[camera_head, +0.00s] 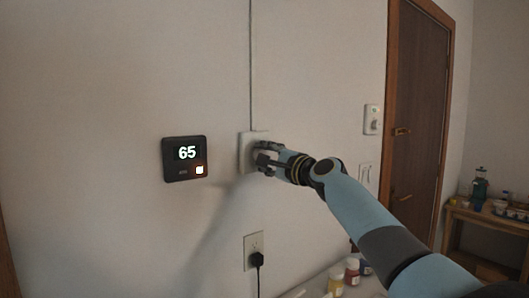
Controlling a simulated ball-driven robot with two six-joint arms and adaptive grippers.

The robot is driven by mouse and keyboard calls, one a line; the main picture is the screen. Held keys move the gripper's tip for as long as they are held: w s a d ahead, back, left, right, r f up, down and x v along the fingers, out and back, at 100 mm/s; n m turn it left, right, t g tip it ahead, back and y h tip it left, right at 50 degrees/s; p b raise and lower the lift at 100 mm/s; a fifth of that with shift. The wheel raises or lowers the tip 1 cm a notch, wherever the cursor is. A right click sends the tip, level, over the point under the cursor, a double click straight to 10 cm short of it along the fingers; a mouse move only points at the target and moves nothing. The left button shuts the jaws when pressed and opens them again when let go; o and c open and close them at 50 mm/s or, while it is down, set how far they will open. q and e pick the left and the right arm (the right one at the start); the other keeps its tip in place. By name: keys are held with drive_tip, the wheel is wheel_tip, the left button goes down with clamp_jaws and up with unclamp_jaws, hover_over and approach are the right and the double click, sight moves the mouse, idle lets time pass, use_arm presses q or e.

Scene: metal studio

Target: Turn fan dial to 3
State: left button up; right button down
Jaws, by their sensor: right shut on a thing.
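A white wall plate (246,141) is fixed to the wall below a thin vertical conduit, and I take it for the fan dial's plate. My right gripper (264,159) reaches in from the lower right and is shut on the fan dial at the front of this plate. The fingers cover the knob, so its numbers and pointer cannot be read. My left gripper is not in view.
A black thermostat (185,158) reading 65 is left of the plate. Below is an outlet (253,247) with a black plug. A white control (371,119) and a switch (365,174) are near the brown door (415,90). Bottles (351,271) stand low.

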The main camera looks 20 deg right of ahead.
drive_tip(key=shift+m, duration=0.3)
drive_tip(key=c, duration=1)
unclamp_jaws()
drive_tip(key=shift+d, duration=0.1)
drive_tip(key=shift+o, duration=0.2)
drive_tip(key=shift+s, duration=0.1)
drive_tip(key=v, duration=1.1)
drive_tip(key=shift+s, duration=0.4)
drive_tip(key=shift+d+f, duration=0.15)
